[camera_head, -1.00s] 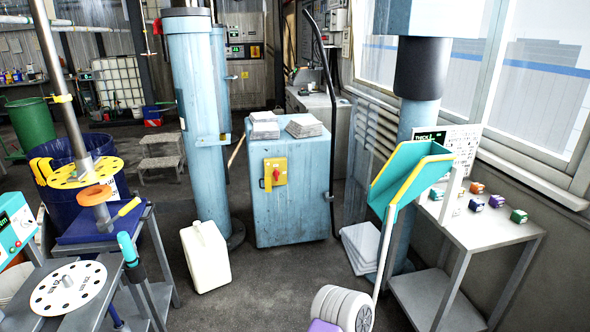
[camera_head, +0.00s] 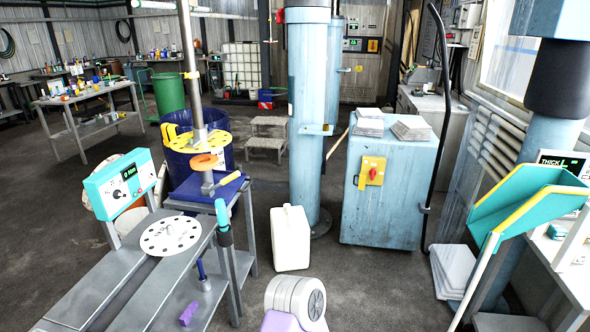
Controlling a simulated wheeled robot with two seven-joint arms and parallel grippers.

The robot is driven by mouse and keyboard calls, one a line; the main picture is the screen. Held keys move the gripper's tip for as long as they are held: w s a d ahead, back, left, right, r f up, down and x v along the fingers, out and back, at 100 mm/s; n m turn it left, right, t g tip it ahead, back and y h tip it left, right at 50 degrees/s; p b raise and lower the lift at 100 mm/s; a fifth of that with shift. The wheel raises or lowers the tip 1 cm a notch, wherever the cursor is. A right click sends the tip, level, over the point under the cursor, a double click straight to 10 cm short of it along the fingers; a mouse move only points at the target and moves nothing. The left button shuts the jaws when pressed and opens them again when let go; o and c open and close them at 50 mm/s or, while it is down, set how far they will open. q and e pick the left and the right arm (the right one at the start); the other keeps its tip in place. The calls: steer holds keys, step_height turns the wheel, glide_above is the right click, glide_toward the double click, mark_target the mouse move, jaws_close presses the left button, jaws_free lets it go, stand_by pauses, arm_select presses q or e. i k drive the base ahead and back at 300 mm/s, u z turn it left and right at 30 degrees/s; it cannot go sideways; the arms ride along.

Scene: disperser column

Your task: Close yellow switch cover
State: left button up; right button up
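The yellow switch plate (camera_head: 373,169) with a red knob sits on the front of the blue cabinet (camera_head: 390,205), right of the middle in the head view. A narrow yellow flap, which looks like the switch cover (camera_head: 362,178), stands out at the plate's left side. The red knob is exposed, so the cover looks open. The flap is small and its exact angle is hard to tell. Neither of my grippers can be made out in the head view, and nothing touches the switch.
A white jerrycan (camera_head: 290,238) stands on the floor left of the cabinet, by a thick blue column (camera_head: 306,120). A black hose hangs along the cabinet's right side. A teal and yellow chute (camera_head: 525,205) is at the right. A metal bench (camera_head: 95,290) fills the lower left.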

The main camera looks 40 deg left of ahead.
mark_target(363, 179)
steer(key=u, duration=1.65)
steer(key=i, duration=1.7)
steer(key=z, duration=1.05)
